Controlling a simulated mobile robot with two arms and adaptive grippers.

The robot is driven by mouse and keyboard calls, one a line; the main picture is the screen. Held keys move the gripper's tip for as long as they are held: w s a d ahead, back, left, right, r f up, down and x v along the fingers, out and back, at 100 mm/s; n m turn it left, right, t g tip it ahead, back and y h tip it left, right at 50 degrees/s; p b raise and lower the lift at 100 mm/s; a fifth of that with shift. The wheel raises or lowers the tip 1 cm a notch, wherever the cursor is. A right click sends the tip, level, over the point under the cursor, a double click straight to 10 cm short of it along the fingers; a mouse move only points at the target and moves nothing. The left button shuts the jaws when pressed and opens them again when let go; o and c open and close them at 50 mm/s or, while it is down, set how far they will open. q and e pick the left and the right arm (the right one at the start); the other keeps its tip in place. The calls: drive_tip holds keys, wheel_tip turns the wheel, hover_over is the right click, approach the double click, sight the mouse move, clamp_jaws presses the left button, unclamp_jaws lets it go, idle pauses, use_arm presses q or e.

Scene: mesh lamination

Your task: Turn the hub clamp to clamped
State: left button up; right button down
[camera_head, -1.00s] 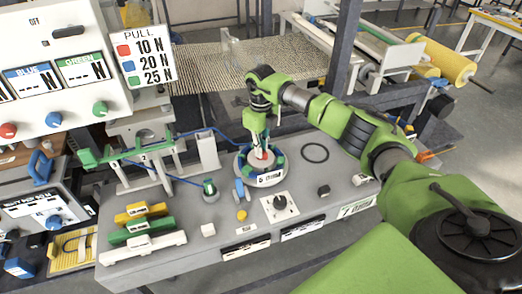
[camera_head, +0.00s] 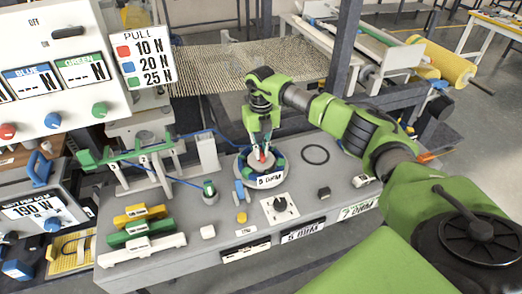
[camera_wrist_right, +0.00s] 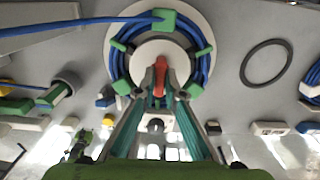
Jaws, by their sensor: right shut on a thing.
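The hub clamp is a small red handle (camera_head: 262,157) on the pale centre of a round spool (camera_head: 280,179) wound with blue cable. In the right wrist view the red handle (camera_wrist_right: 160,72) stands roughly along the picture's vertical, above the white hub disc (camera_wrist_right: 177,52). My right gripper (camera_head: 262,150) points down over the hub. Its fingers close around the red handle, and they also show in the right wrist view (camera_wrist_right: 159,88). The fingers hide the handle's lower part. My left gripper is not in view.
A black ring (camera_head: 315,154) lies right of the spool, and a black knob on a white plate (camera_head: 280,208) is in front. Yellow, green and white blocks (camera_head: 140,233) lie front left. A bracket stand (camera_head: 150,165) is behind them.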

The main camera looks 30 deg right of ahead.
sight(261, 152)
idle(0.3)
drive_tip(key=c, duration=2.1)
unclamp_jaws()
drive_tip(key=shift+c, duration=0.2)
wheel_tip(261, 152, up, 12)
